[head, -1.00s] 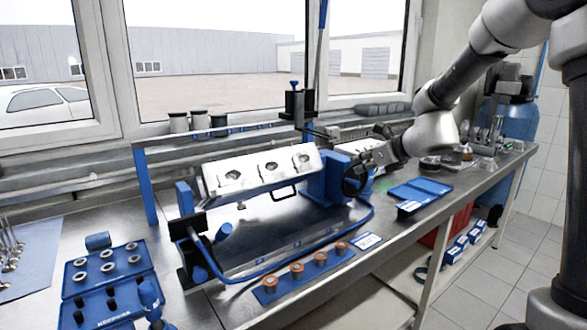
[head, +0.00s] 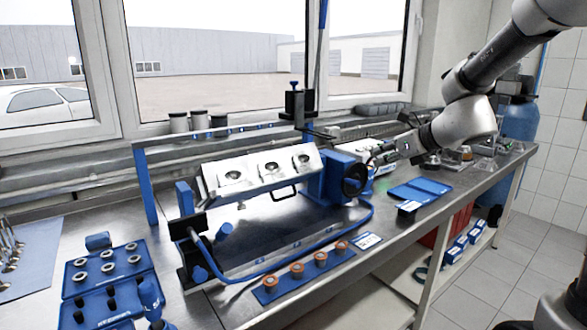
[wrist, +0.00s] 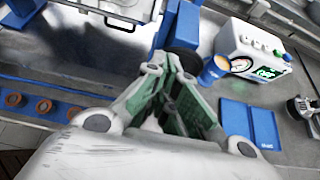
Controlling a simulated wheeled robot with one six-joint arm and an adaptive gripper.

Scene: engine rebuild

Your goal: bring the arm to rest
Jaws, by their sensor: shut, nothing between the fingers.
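My arm reaches in from the upper right of the head view, over the back right of the workbench. My gripper (head: 376,158) points left there, near the blue engine stand's handwheel (head: 356,179) and apparently above the bench. In the wrist view my gripper (wrist: 172,68) shows its fingers together with nothing between them. The stand holds a silvery cylinder head (head: 262,172), tilted, with several round openings. Whether the fingertips clear the stand is hard to tell in the head view.
A white gauge box (wrist: 252,50) and an open blue case (wrist: 248,122) lie right of the fingers in the wrist view. Orange-topped parts sit on a blue strip (head: 308,270) at the bench front. A blue valve-part tray (head: 105,285) is front left.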

